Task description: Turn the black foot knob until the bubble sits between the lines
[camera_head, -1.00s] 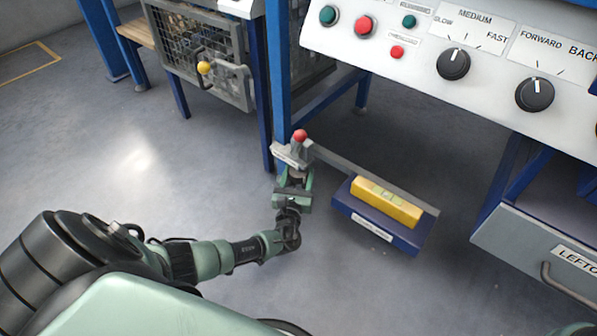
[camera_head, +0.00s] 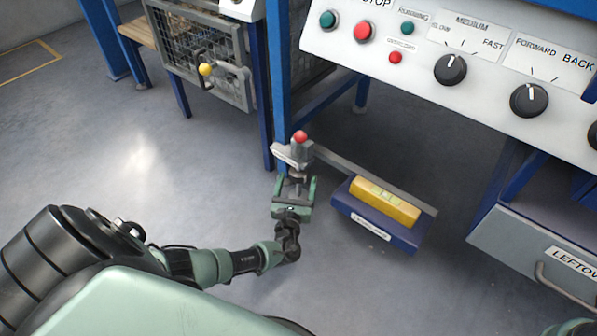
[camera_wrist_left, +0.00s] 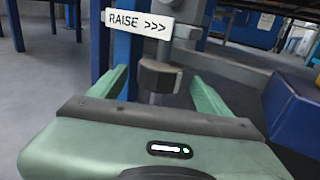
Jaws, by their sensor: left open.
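The black foot knob (camera_wrist_left: 160,78) sits on a vertical rod below a "RAISE >>>" label (camera_wrist_left: 138,22) in the left wrist view. My left gripper (camera_head: 296,178) is open, its two green fingers apart on either side of the knob. In the left wrist view the fingers (camera_wrist_left: 160,88) show left and right of the knob with gaps, not visibly touching it. The yellow spirit level (camera_head: 386,202) lies on a blue block (camera_head: 350,212) to the right. Its vial shows as a pale greenish patch; bubble and lines are too small to tell. My right gripper is not in view.
A red ball (camera_head: 300,137) tops the post above the knob. A grey bar (camera_head: 370,176) runs from the post behind the level. A blue machine leg (camera_head: 280,90) stands close behind. The control panel (camera_head: 410,30) overhangs at upper right. Floor at left is open.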

